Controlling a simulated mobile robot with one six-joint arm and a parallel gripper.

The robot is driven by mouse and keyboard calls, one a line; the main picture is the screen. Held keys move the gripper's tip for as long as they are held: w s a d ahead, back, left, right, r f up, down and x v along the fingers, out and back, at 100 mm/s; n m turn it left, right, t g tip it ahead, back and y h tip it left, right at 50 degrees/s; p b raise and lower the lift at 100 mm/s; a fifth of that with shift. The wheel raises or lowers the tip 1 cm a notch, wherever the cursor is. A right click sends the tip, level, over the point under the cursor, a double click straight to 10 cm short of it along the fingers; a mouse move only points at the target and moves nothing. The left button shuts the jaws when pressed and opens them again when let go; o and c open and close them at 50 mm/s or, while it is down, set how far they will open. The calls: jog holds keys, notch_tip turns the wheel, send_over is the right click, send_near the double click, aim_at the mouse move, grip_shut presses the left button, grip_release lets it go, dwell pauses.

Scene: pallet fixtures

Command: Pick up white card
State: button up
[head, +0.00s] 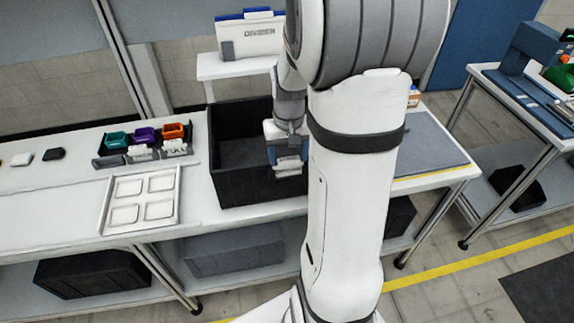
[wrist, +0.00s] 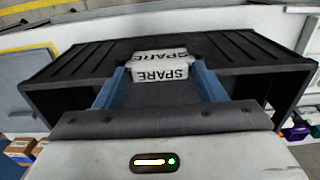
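A white card (wrist: 160,66) marked "SPARE" in black sits between the two blue fingers of my gripper (wrist: 160,82) in the wrist view. The fingers press close against its left and right sides, so the gripper looks shut on it. In the head view my gripper (head: 288,160) points down at the right part of the black bin (head: 262,190), with a small white patch of the card (head: 289,168) at its tips. My arm hides the bin's right end. The bin also shows behind the card in the wrist view (wrist: 245,62).
Left of the bin, a black rack (head: 112,162) holds teal, purple and orange cups with white labels, one reading "FULL". A white tray (head: 140,200) with square recesses lies in front of it. A white case (head: 250,38) stands on a raised shelf behind.

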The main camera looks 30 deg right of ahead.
jog(key=c, duration=0.7)
jog(key=shift+o, duration=0.2)
